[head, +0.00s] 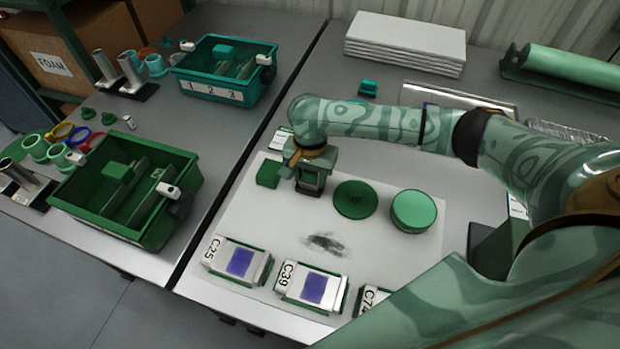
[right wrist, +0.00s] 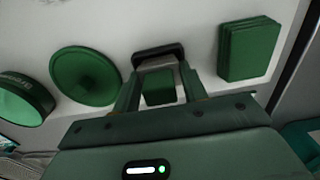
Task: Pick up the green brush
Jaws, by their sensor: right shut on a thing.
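My right gripper (head: 310,185) points down over the white mat, between a green square block and a flat green disc. In the right wrist view, its two fingers (right wrist: 158,90) are closed on the green brush (right wrist: 160,88), a small green block with a dark edge beyond it. In the head view the gripper mostly hides the brush, and I cannot tell whether it touches the mat. My left gripper is not in view.
The green block (head: 268,173), green disc (head: 355,199) and round green tin (head: 413,210) stand close by on the mat (head: 260,215). A dark smudge (head: 325,243) and labelled holders (head: 238,261) lie in front. Green bins (head: 128,190) stand on the left table.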

